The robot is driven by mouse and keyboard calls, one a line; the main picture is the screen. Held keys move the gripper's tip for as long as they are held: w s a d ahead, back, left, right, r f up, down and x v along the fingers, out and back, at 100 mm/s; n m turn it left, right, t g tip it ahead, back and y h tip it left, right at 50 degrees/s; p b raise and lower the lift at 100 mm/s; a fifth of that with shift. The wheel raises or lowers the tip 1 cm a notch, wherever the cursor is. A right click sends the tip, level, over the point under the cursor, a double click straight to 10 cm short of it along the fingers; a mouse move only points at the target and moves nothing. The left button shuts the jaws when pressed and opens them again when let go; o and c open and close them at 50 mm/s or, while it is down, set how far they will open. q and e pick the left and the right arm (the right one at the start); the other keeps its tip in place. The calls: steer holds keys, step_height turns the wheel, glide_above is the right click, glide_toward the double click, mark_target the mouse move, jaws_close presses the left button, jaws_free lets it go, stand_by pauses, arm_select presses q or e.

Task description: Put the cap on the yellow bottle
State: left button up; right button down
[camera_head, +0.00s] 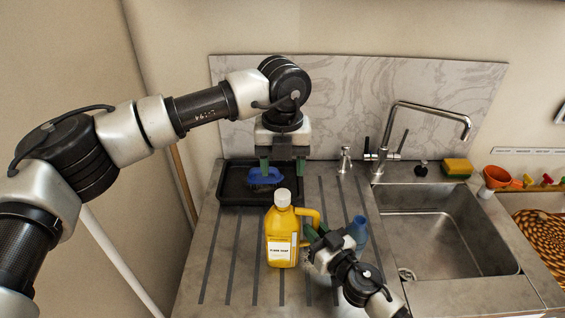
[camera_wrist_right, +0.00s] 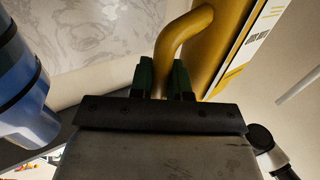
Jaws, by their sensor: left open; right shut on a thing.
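The yellow bottle (camera_head: 281,236) stands upright on the grooved counter, its white label facing the front. It also shows in the right wrist view (camera_wrist_right: 222,48). A white cap (camera_head: 283,197) sits at the top of the bottle's neck; I cannot tell how firmly it is seated. My right gripper (camera_head: 311,232) is shut on the bottle's handle (camera_wrist_right: 180,35), with its green fingers (camera_wrist_right: 163,80) on either side of the handle's lower part. My left gripper (camera_head: 283,168) points down, open and empty, behind and above the cap, apart from it.
A black tray (camera_head: 231,191) with a blue brush (camera_head: 266,176) lies behind the bottle, partly below my left gripper. A blue bottle (camera_head: 359,229) stands close to my right gripper. The sink (camera_head: 440,225), faucet (camera_head: 433,107) and yellow sponge (camera_head: 457,167) are to the right. The counter's left front is clear.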

mark_target(282, 194)
arm_select(q)
steer(key=shift+f, duration=4)
